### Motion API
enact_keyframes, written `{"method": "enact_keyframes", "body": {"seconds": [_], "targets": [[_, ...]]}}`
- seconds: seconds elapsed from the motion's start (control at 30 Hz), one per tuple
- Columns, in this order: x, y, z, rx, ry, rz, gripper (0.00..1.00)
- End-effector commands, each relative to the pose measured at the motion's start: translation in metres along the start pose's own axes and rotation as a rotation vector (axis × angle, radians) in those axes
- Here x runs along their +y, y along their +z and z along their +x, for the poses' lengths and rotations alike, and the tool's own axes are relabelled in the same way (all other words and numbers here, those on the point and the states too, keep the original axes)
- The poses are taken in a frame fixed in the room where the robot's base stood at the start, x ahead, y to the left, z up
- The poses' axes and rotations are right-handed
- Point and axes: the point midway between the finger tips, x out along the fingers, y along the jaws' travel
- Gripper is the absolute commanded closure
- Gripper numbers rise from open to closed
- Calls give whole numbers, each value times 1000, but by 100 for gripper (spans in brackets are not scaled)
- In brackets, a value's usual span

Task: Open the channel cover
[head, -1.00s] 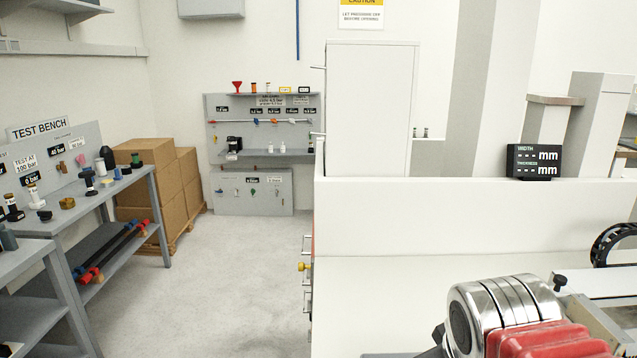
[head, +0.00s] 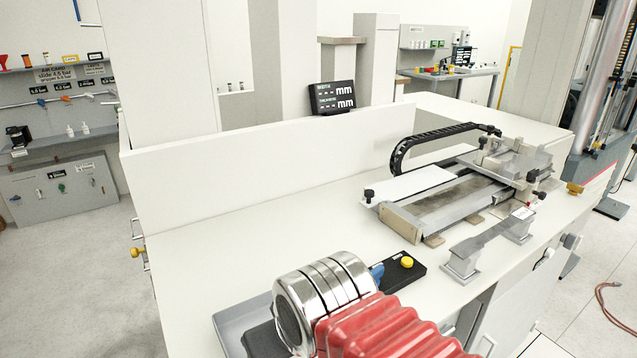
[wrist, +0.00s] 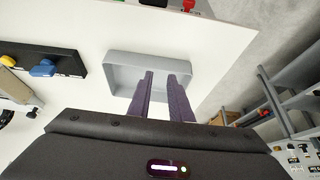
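What looks like the channel cover is a long white flat plate (head: 412,186) lying along the bench machine in the head view, with a black knob (head: 369,196) at its near left end. I cannot be sure that this plate is the cover. It lies flat beside the machine's grey channel (head: 450,205). My gripper (wrist: 165,76) points down over a shallow grey tray (wrist: 118,86) in the wrist view. Its two dark fingers are apart with nothing between them. In the head view the fingers are hidden by my own arm, well left of and nearer than the plate.
A black block (head: 418,270) with a yellow button and a blue part stands between my arm and the machine. A grey bridge-shaped bar (head: 490,245) stands at the bench's front. A black cable chain (head: 405,152) arches behind the plate. The white bench top (head: 215,245) is clear at left.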

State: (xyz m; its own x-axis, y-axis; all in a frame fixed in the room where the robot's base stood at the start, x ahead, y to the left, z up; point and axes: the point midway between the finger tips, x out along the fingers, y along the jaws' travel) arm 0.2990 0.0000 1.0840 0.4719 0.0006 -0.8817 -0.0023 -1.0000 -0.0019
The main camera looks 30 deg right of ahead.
Motion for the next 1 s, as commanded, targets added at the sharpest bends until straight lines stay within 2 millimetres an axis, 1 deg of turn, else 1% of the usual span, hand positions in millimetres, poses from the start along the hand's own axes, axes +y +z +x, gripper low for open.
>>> {"method": "enact_keyframes", "body": {"seconds": [0.03,0.17,0.23,0.37,0.57,0.77,0.87,1.0], "targets": [[0,-1,0,-1,-1,8,85],[2,-8,2,-11,-11,75,94],[4,-14,3,-19,-22,145,99],[10,-32,7,-38,-50,323,100],[26,-64,16,-65,-100,630,100],[51,-97,27,-82,-152,938,100],[67,-114,32,-87,-180,1092,100],[94,-136,41,-92,-222,1308,100]]}}
